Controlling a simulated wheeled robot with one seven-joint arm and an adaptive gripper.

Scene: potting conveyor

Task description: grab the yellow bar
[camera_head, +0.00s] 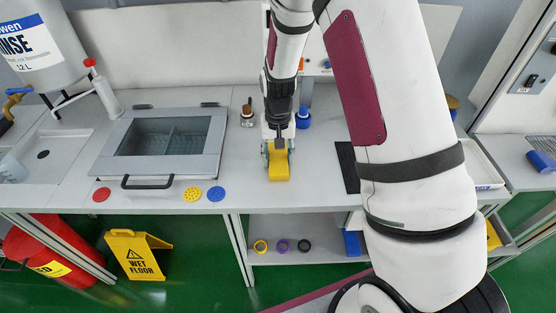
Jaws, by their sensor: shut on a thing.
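The yellow bar (279,168) is a short bright yellow block at the middle of the grey bench, near its front edge. My gripper (278,151) points down over it and is shut on its far part. The near part of the bar sticks out toward the front. I cannot tell whether the bar still touches the bench top.
A sunken basin with a black handle (148,182) is left of the gripper. Red, yellow and blue discs (216,194) lie along the front edge. A brown bottle (247,113) and a blue-based item (303,118) stand close behind. A dark mat (347,167) lies right.

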